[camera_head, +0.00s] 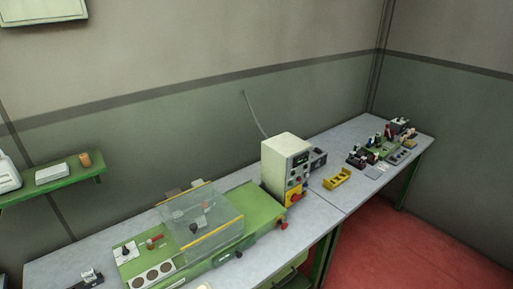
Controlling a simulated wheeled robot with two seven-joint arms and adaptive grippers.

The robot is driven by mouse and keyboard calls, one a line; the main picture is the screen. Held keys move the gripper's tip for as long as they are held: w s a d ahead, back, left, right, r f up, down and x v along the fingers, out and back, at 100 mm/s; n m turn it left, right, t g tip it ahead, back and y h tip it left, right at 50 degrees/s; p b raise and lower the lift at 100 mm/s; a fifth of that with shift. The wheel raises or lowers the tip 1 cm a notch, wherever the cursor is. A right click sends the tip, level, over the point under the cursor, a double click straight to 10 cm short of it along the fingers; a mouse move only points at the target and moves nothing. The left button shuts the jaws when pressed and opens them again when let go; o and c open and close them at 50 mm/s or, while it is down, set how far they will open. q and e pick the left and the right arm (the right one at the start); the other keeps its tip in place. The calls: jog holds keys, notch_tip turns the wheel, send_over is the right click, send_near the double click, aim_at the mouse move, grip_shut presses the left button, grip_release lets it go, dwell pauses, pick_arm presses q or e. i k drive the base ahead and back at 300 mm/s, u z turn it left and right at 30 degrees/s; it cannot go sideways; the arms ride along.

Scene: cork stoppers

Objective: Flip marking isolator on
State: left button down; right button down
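A pale control box (287,163) stands upright on the grey bench, just beyond the right end of a green machine. Low on its front is a red rotary handle on a yellow plate (295,196), which looks like an isolator switch. It is too small to tell which way the handle is turned. Small buttons and a dark display sit above it. No label can be read. Neither of my grippers is in view.
The green machine (262,208) carries a clear guard (203,221) and has red knobs at its front right. A yellow holder (338,178) lies right of the box. Several small items crowd the bench's far right end. A green shelf (60,191) is at left. Red floor (400,255) lies open at right.

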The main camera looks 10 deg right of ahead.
aim_at(295, 197)
jog(key=k, duration=0.65)
jog(key=z, duration=0.35)
jog(key=i, duration=1.75)
jog(key=u, duration=0.5)
